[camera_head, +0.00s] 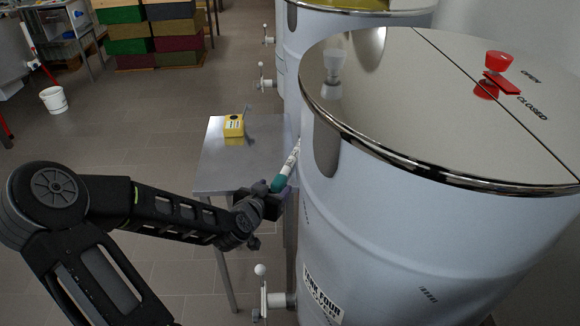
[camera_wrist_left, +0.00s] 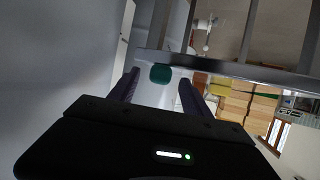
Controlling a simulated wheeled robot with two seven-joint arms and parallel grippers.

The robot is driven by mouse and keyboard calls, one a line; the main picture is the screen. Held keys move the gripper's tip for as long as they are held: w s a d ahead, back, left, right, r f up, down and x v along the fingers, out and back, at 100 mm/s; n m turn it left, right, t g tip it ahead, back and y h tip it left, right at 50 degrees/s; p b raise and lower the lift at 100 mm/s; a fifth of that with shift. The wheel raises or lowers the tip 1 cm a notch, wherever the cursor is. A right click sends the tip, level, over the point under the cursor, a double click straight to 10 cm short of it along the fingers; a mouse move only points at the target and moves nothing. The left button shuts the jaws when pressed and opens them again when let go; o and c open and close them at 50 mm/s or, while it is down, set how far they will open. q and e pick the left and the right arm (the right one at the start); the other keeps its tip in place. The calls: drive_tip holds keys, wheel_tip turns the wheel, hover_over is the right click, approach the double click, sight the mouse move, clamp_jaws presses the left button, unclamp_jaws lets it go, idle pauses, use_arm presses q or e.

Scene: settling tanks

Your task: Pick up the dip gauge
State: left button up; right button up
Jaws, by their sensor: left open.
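The dip gauge appears to be the white stick with a teal grip (camera_head: 279,184) in the head view. It slants up and right against the side of the nearest tank, above the small table's front right corner. My left gripper (camera_head: 271,198) is at its teal end, with the jaws open. In the left wrist view the teal grip (camera_wrist_left: 161,74) shows between the two open fingertips (camera_wrist_left: 159,84). I cannot tell whether either finger touches it. My right gripper is not in view.
The large nearest tank (camera_head: 345,215) has a shiny lid with a red knob (camera_head: 499,62). A small metal table (camera_head: 215,172) stands left of it, bearing a yellow device (camera_head: 234,126). A valve (camera_head: 268,298) juts from the tank's base. Stacked crates (camera_head: 150,35) and a white bucket (camera_head: 54,99) are farther back.

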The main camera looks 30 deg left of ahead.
use_arm(q)
drive_tip(key=shift+x, duration=1.2)
drive_tip(key=shift+c, duration=0.4)
clamp_jaws()
